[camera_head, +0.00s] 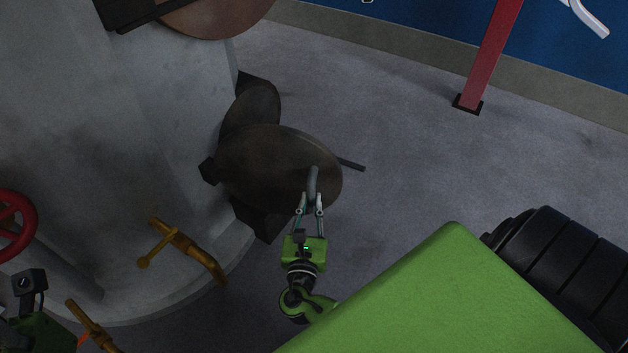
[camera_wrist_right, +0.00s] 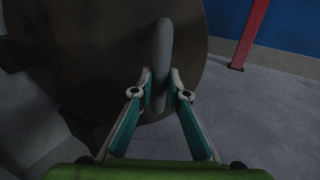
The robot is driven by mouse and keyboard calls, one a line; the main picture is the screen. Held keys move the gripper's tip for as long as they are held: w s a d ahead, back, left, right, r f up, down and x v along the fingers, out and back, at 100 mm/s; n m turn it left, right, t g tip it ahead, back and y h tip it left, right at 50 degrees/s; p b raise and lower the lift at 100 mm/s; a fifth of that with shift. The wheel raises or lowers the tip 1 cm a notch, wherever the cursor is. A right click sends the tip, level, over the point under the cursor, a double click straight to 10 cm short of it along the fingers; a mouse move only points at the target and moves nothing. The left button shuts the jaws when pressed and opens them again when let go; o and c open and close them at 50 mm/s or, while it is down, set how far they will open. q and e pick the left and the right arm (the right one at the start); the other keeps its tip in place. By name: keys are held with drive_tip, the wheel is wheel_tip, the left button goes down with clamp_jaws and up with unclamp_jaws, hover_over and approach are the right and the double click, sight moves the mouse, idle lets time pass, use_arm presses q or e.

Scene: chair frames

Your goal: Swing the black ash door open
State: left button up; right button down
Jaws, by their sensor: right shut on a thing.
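The black ash door (camera_head: 262,168) is a dark round plate on the side of a big grey cylinder. It stands swung out from the cylinder, with a dark round opening (camera_head: 252,108) showing behind it. My right gripper (camera_head: 311,198) is shut on the door's grey bar handle (camera_head: 313,177), near the door's right edge. In the right wrist view the handle (camera_wrist_right: 162,55) stands between the two fingertips (camera_wrist_right: 160,88), with the door (camera_wrist_right: 95,65) behind it. Part of my left gripper's green body (camera_head: 35,335) shows at the bottom left; its fingers cannot be made out.
The grey cylinder (camera_head: 100,130) fills the left, with brass handles (camera_head: 187,248) and a red wheel (camera_head: 12,225). A thin dark rod (camera_head: 351,164) sticks out past the door. A red post (camera_head: 490,55) stands at the upper right. The floor (camera_head: 400,150) right of the door is clear.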

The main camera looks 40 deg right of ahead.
drive_tip(key=shift+s+a, duration=0.75)
drive_tip(key=shift+a, duration=0.35)
drive_tip(key=c, duration=1.9)
unclamp_jaws()
drive_tip(key=shift+s, duration=0.1)
drive_tip(key=v, duration=1.1)
drive_tip(key=shift+s+a, duration=0.3)
